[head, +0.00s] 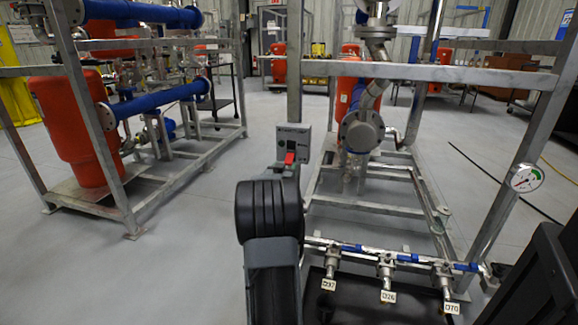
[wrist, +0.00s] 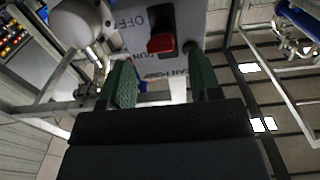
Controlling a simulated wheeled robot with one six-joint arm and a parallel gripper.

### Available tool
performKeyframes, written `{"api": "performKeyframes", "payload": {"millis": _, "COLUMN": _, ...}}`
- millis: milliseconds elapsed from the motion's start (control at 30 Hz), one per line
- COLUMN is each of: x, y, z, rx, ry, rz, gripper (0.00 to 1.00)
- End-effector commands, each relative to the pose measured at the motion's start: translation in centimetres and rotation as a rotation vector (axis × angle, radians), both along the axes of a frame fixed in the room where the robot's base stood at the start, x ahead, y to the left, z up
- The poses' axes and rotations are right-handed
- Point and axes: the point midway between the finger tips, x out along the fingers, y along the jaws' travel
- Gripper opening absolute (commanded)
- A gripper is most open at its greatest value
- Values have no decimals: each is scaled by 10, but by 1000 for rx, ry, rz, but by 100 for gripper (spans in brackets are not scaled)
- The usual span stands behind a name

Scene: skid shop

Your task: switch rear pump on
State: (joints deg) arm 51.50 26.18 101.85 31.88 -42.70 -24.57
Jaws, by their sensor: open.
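A grey switch box (head: 302,139) stands on a post in the middle of the head view. Its red switch handle (head: 290,157) shows on the lower part of its face. In the wrist view the box's plate (wrist: 195,22) carries "OFF" lettering above and partly hidden lettering below, and the red handle (wrist: 161,43) juts out near its middle. I cannot tell its exact setting. My gripper (head: 284,170) is just in front of the box. Its two green fingers (wrist: 158,68) are open below and either side of the handle, with nothing visible between them. The label's lower part is partly hidden.
A galvanized skid frame (head: 440,73) surrounds the box's right side, with tagged valves (head: 387,270) low in front and a gauge (head: 526,177) on its right post. Another skid with a red tank (head: 75,125) stands left. Clear floor (head: 200,220) lies between.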

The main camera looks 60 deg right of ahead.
Motion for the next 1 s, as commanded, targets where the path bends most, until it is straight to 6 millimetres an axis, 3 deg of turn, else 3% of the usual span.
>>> {"api": "performKeyframes", "payload": {"millis": 200, "x": 11, "y": -35, "z": -2, "rx": 0, "ry": 0, "rz": 0, "gripper": 57}}
{"api": "performKeyframes", "payload": {"millis": 400, "x": 17, "y": -53, "z": -1, "rx": 0, "ry": -1, "rz": 0, "gripper": 57}}
{"api": "performKeyframes", "payload": {"millis": 900, "x": 19, "y": -62, "z": 0, "rx": 1, "ry": 0, "rz": 1, "gripper": 57}}
{"api": "performKeyframes", "payload": {"millis": 1000, "x": 20, "y": -62, "z": 0, "rx": 1, "ry": 0, "rz": 1, "gripper": 50}}
